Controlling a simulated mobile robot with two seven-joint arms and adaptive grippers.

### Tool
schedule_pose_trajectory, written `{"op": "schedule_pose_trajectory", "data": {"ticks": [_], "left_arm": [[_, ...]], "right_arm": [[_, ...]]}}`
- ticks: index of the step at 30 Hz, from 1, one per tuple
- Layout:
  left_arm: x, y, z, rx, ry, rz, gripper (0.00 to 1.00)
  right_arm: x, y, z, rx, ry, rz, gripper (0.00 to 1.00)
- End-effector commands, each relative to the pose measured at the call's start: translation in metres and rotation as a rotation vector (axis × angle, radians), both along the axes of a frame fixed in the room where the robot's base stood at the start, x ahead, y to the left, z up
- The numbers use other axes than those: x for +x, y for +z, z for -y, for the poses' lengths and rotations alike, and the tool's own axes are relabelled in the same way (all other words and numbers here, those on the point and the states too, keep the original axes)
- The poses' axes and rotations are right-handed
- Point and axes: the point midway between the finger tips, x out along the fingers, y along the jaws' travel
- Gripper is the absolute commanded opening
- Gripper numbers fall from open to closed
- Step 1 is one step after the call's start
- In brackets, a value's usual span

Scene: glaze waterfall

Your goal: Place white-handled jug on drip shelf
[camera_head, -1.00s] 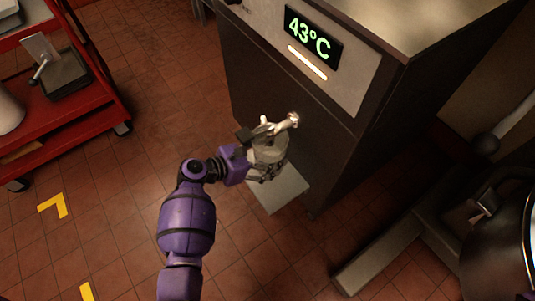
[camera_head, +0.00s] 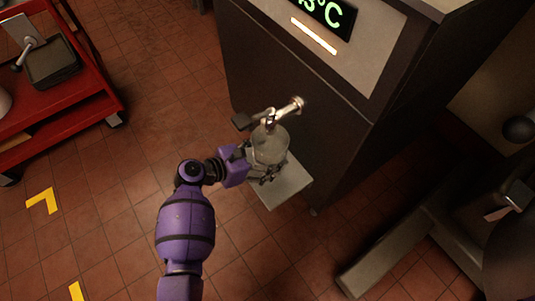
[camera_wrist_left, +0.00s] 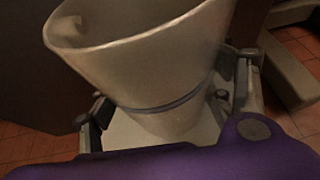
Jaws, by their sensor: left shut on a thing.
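A pale grey jug (camera_head: 268,146) is in my left gripper (camera_head: 264,172), beneath the metal tap (camera_head: 291,107) on the dark machine. The left wrist view shows the jug (camera_wrist_left: 150,65) large, with a wide flared rim and a thin grey-blue band. The left fingers (camera_wrist_left: 165,105) are shut around its lower body, one on each side. Its white handle cannot be made out. The light drip shelf (camera_head: 289,186) juts out from the machine below the jug. I cannot tell whether the jug's base touches it. My right gripper is not in view.
The dark machine (camera_head: 300,90) with a lit display stands close behind the jug. A red cart (camera_head: 75,115) is at the left. A grey stand foot (camera_head: 385,250) lies at the right. Tiled floor is open around the left arm.

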Motion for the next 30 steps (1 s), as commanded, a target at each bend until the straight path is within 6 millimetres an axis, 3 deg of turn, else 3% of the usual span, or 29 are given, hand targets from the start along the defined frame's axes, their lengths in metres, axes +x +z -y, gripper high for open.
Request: {"op": "schedule_pose_trajectory", "data": {"ticks": [17, 18, 21, 23, 30], "left_arm": [[0.0002, -0.0096, 0.0002, -0.001, 0.0, 0.0, 0.38], [0.0003, -0.0092, 0.0003, -0.001, 0.0, 0.001, 0.77], [0.0003, -0.009, 0.0002, -0.001, 0.0, 0.001, 0.9], [0.0002, -0.0091, 0.0001, -0.001, 0.0, 0.001, 0.95], [0.0, -0.0094, 0.0001, 0.0, 0.0, 0.0, 0.95]], "right_arm": [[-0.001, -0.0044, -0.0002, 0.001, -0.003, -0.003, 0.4], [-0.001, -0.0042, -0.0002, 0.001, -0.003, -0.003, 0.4], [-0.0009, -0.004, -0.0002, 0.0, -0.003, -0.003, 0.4], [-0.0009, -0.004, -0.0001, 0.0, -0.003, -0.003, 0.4], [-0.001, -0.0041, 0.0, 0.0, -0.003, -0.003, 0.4]]}}
